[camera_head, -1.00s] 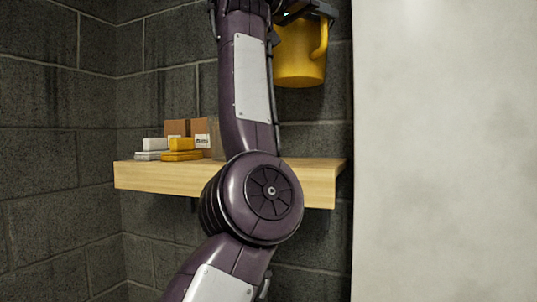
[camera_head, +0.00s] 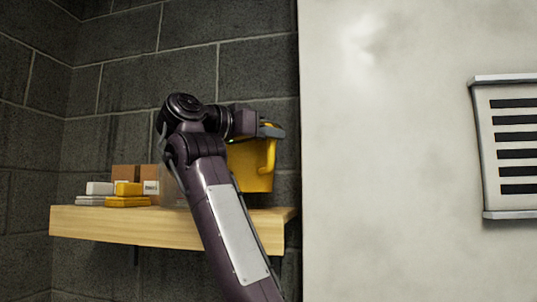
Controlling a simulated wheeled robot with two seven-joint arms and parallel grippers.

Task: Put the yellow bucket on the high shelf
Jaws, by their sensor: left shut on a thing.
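The yellow bucket (camera_head: 250,168) is upright in the head view, at the right part of the wooden shelf (camera_head: 120,224). Its handle faces right. My left gripper (camera_head: 268,131) is shut on the bucket at its top rim. My left arm crosses in front of the shelf and hides the bucket's left side. The bucket's base appears just above the shelf's surface; I cannot tell whether it touches. My right gripper is not in view.
On the shelf's left part are yellow blocks (camera_head: 128,201), white blocks (camera_head: 98,188) and brown boxes (camera_head: 126,173). A pale wall (camera_head: 390,200) stands right of the shelf, with a slotted vent (camera_head: 515,150). A dark block wall is behind.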

